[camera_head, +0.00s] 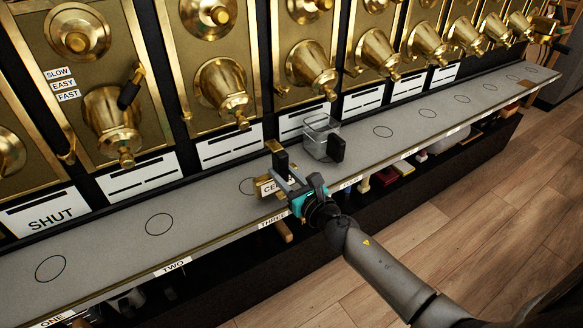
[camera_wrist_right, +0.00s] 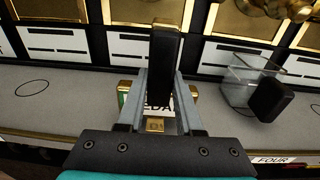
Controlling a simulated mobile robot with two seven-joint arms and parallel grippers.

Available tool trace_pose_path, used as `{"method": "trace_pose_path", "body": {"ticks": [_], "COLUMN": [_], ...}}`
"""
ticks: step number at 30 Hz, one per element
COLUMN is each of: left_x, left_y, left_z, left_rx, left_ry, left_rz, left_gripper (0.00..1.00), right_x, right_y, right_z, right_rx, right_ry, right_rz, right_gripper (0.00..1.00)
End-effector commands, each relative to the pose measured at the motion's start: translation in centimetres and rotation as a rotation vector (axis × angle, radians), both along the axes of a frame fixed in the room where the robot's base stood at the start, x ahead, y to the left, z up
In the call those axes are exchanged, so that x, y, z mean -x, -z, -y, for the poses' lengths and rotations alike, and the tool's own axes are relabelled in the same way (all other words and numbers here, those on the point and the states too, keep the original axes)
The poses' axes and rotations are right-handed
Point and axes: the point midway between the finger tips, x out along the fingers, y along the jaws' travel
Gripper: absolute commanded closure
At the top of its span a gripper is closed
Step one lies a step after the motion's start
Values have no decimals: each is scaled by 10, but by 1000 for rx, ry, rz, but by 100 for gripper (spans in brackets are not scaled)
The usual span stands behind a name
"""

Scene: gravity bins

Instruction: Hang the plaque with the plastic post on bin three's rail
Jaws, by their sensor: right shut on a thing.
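My right gripper (camera_head: 291,182) is shut on a brass plaque (camera_head: 266,187) with a white lettered label, partly hidden by the fingers. In the right wrist view the plaque (camera_wrist_right: 124,92) shows behind the fingers, with a green patch at its left. A black upright post (camera_head: 281,161) rises by the gripper; it stands in the middle of the wrist view (camera_wrist_right: 164,65), with brass at its top. The gripper is over the grey shelf near the THREE tag (camera_head: 273,221). Bin three (camera_head: 222,85) is brass, with a white card below. I cannot make out its rail. My left gripper is out of view.
A clear container with a black handle (camera_head: 320,138) stands on the shelf (camera_head: 205,203) right of the gripper; it also shows in the wrist view (camera_wrist_right: 242,78). More brass bins line the back. The shelf left of the gripper is clear.

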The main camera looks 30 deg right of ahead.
Motion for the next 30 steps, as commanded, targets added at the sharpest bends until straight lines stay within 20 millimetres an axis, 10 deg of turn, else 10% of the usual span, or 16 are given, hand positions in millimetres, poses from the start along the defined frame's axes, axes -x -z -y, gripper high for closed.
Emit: {"method": "trace_pose_path", "body": {"ticks": [30], "left_x": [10], "left_y": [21], "left_z": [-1], "left_rx": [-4], "left_ry": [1], "left_rz": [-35], "left_gripper": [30], "right_x": [6], "right_y": [-2], "right_z": [-66], "right_rx": [1], "right_ry": [-1], "right_rz": [3], "right_gripper": [100]}}
